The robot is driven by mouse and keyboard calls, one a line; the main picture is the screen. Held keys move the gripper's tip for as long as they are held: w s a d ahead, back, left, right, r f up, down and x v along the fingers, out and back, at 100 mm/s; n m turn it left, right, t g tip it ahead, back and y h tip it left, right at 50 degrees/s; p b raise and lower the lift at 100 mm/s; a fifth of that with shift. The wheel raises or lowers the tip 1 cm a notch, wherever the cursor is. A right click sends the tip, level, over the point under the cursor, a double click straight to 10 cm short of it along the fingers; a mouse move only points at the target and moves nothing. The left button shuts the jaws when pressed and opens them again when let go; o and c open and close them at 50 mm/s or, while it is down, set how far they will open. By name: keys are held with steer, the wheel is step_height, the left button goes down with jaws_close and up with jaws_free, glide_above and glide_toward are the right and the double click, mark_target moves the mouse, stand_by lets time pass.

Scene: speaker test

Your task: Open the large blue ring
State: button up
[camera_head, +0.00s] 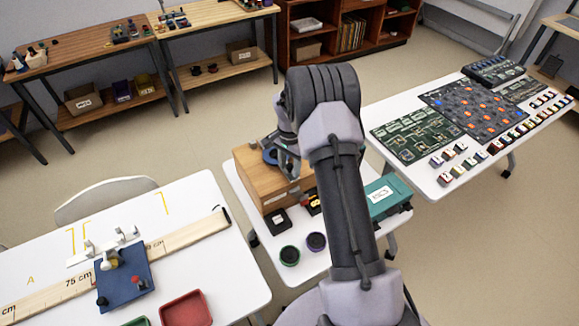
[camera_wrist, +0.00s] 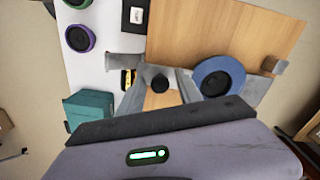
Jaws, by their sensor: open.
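The large blue ring (camera_head: 271,156) sits at the top of a wooden box (camera_head: 262,192), close beside my gripper (camera_head: 287,163). In the wrist view the blue ring (camera_wrist: 203,73) surrounds a dark round centre and lies right of the middle, by the right finger. My gripper (camera_wrist: 160,72) is open, its grey fingers spread over the wooden box (camera_wrist: 225,30). A small black round part shows between the finger bases. I see nothing held. Whether a finger touches the ring I cannot tell. My arm hides part of the box in the head view.
A green ring (camera_head: 290,256) and a purple ring (camera_head: 316,241) lie on the white table before the box. A black labelled box (camera_head: 277,221) and a teal box (camera_head: 388,196) stand nearby. White tables flank on the left and right.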

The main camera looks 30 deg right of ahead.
jaws_close()
stand_by(1.4)
